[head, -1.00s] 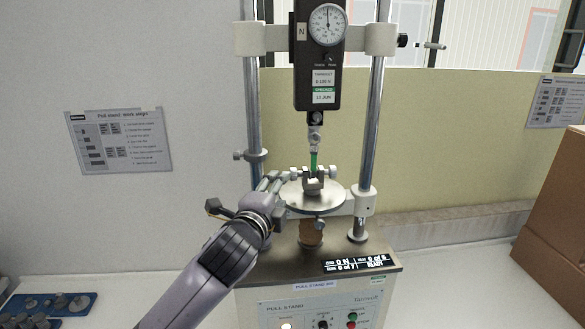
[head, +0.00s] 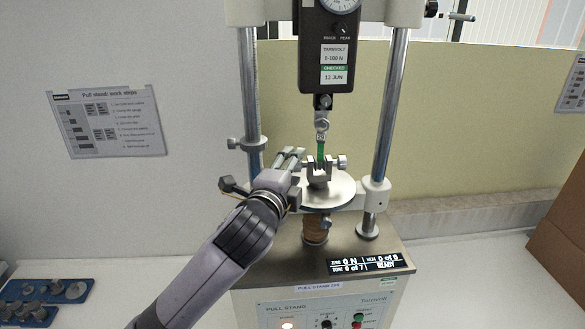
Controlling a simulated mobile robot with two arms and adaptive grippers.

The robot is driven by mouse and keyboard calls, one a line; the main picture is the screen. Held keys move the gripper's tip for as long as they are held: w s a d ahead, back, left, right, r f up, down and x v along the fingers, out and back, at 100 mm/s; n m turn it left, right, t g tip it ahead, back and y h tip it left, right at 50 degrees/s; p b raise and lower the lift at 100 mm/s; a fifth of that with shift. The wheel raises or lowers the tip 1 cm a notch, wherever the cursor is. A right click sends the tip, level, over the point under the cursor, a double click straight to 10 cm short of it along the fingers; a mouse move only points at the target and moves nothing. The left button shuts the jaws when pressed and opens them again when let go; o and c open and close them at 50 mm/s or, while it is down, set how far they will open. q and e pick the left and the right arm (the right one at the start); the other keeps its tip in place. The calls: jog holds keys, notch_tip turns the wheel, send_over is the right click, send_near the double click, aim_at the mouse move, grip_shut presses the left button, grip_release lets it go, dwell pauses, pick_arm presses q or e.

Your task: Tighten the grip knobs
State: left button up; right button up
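A small metal grip (head: 318,178) stands on the round plate of the pull stand, with a green strip (head: 320,151) rising from it to the hook under the force gauge (head: 327,50). The grip's right knob (head: 342,162) shows clear of my arm. My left gripper (head: 292,158) is at the left side of the grip, its fingers close together at the left knob's place. The fingers mostly hide that knob, and I cannot tell whether they touch or hold it. My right gripper is not in view.
Two steel columns (head: 388,110) flank the grip, with a collar (head: 246,143) on the left one. The display (head: 370,263) is on the stand's base. A blue tray of metal parts (head: 45,295) is at lower left, a brown box (head: 560,235) at right.

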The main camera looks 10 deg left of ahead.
pick_arm(q)
jog(key=shift+w+f, duration=0.1)
jog(key=shift+w, duration=0.15)
jog(key=c, duration=0.4)
grip_shut()
jog(key=shift+w+r+n+g, duration=0.1)
jog(key=shift+r+n+g, duration=0.1)
jog(key=shift+g, duration=0.4)
jog(key=shift+r+n+g, duration=0.15)
jog(key=shift+n+g, duration=0.05)
jog(key=shift+g, duration=0.4)
jog(key=shift+n+g, duration=0.3)
jog(key=shift+g, duration=0.5)
jog(key=shift+o, duration=2.3)
grip_release()
